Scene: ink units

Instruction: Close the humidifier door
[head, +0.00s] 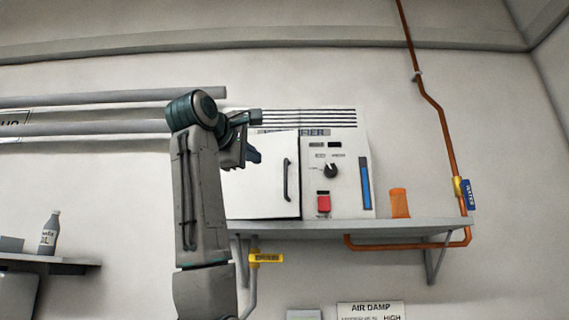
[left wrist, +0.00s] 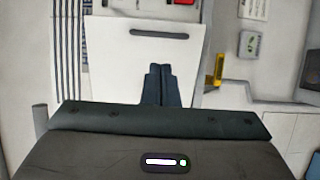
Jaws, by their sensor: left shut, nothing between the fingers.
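The humidifier (head: 350,195) is a white box on a wall shelf, with a dial, a red switch and a blue gauge strip on its right part. Its white door (head: 262,195) covers the left part and has a black upright handle (head: 287,180) near its right edge. The door looks nearly flush; I cannot tell if it is fully shut. My left gripper (head: 253,155) is shut and empty in front of the door's upper left. In the left wrist view its fingers (left wrist: 161,72) overlap the door (left wrist: 110,60), below the handle (left wrist: 160,33); contact is unclear.
The grey shelf (head: 430,224) also bears an orange cup (head: 399,203). A copper pipe (head: 440,120) with a blue tag runs down the wall at right. Grey pipes (head: 90,128) run along the left wall. A bottle (head: 48,235) stands on a lower left shelf.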

